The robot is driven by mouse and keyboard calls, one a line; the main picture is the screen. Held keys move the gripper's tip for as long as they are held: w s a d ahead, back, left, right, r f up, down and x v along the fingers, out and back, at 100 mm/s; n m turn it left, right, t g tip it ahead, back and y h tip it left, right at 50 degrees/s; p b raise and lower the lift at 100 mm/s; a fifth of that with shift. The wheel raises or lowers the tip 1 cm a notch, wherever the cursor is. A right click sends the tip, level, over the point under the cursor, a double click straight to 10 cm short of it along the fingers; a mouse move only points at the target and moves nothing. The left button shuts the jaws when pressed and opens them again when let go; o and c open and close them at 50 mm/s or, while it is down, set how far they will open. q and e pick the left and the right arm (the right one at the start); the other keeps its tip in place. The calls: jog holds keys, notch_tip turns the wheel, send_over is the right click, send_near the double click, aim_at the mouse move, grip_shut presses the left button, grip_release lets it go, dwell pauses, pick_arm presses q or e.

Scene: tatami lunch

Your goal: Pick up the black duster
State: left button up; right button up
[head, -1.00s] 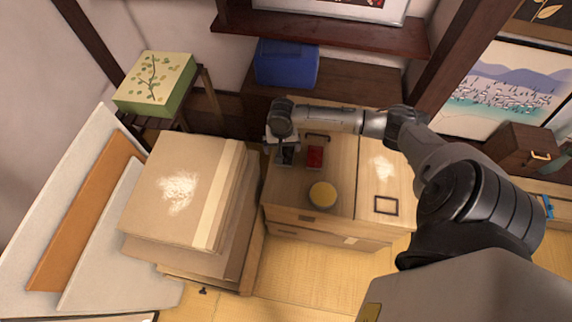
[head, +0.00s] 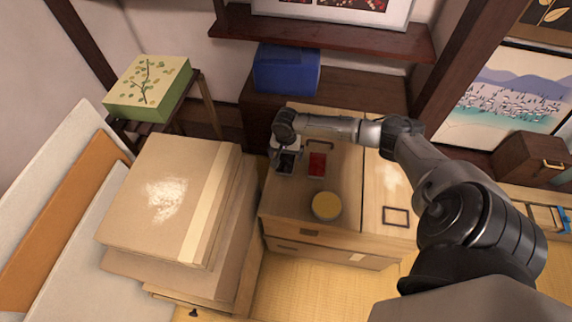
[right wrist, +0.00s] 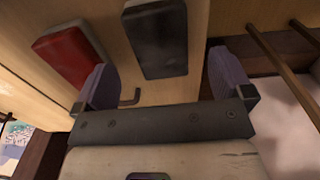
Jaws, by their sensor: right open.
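The black duster (right wrist: 156,38) lies on the pale wooden cabinet top in the right wrist view, beyond and between the two fingers. In the head view it shows as a dark patch (head: 287,163), partly covered by my right gripper. My right gripper (right wrist: 160,62) is open and empty, with one purple-grey finger to each side of the duster's line; it also shows in the head view (head: 285,152). It is close to the duster, but I cannot tell the height gap. My left gripper is not in view.
A red duster (right wrist: 72,55) lies left of the black one, also on the cabinet (head: 340,185). A yellow-topped round tin (head: 326,205) stands nearer the front. Stacked boxes (head: 160,195) rise at the left. A blue box (head: 286,70) stands behind.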

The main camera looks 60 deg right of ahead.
aim_at(286, 159)
jog(key=shift+d+f+b, duration=0.15)
jog(key=shift+f+b, duration=1.7)
jog(key=shift+f, duration=0.9)
jog(key=shift+c, duration=0.3)
jog(key=shift+r, duration=0.1)
jog(key=c, duration=1)
jog(key=shift+r, duration=0.1)
